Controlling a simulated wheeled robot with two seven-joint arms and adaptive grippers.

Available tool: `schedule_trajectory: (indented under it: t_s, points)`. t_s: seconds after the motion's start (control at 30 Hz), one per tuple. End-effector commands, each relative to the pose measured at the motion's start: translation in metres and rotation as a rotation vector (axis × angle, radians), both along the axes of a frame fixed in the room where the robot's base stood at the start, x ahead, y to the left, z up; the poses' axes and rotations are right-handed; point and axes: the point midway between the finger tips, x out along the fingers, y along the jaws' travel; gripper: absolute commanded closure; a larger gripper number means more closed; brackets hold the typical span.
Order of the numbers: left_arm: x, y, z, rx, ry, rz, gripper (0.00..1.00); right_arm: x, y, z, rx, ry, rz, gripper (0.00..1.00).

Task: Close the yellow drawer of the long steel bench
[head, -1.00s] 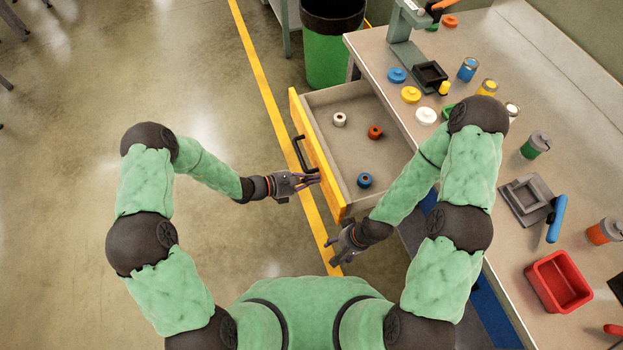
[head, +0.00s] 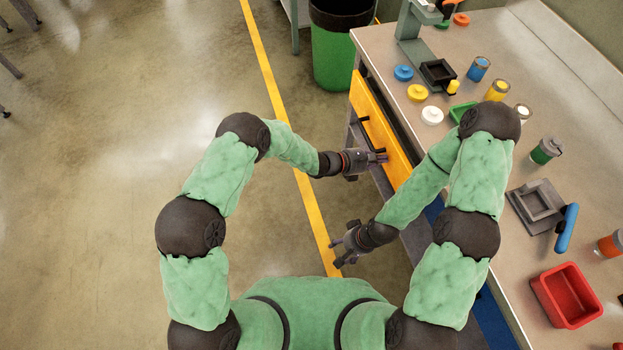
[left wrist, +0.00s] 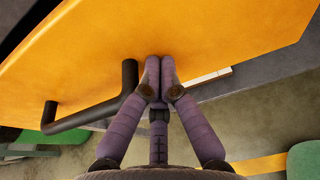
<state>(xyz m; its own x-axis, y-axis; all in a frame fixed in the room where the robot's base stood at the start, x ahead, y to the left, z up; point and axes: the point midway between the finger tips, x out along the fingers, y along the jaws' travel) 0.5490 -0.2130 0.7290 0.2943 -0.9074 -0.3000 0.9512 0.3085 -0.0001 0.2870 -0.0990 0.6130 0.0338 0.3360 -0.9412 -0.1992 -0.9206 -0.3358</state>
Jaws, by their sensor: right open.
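The yellow drawer (head: 377,112) of the long steel bench (head: 480,50) has its front close up against the bench edge, and none of its inside shows. Its front also fills the left wrist view (left wrist: 200,40). The black drawer handle (left wrist: 90,108) is left of my left fingers there. My left gripper (head: 381,157) is shut and empty, its fingertips (left wrist: 160,62) together at the yellow front, beside the handle and not around it. Whether any thin gap is left behind the front cannot be told. My right gripper (head: 340,252) is open and empty, low beside the bench.
On the bench top stand several cans, coloured lids, a red bin (head: 566,296) and a grey fixture (head: 540,205). A green bin (head: 338,55) stands on the floor past the bench's far end.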

Motion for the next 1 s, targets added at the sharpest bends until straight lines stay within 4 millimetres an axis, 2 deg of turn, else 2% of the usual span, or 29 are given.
schedule_trajectory:
  t_s: [0.03,0.2,0.4,1.0]
  points:
    - [0.003,-0.011,-0.002,-0.001,-0.004,-0.003,1.0,0.0,0.0,-0.006,0.0,0.0,0.0,0.35]
    - [0.012,-0.037,-0.002,0.0,-0.002,-0.002,1.0,0.0,0.0,-0.014,0.0,0.0,0.0,0.35]
    - [0.018,-0.053,-0.001,-0.001,-0.001,0.0,1.0,0.0,0.0,-0.018,0.0,0.0,0.0,0.35]
    - [0.02,-0.058,0.001,-0.001,-0.003,0.0,1.0,0.0,0.0,-0.019,0.0,0.0,0.0,0.35]
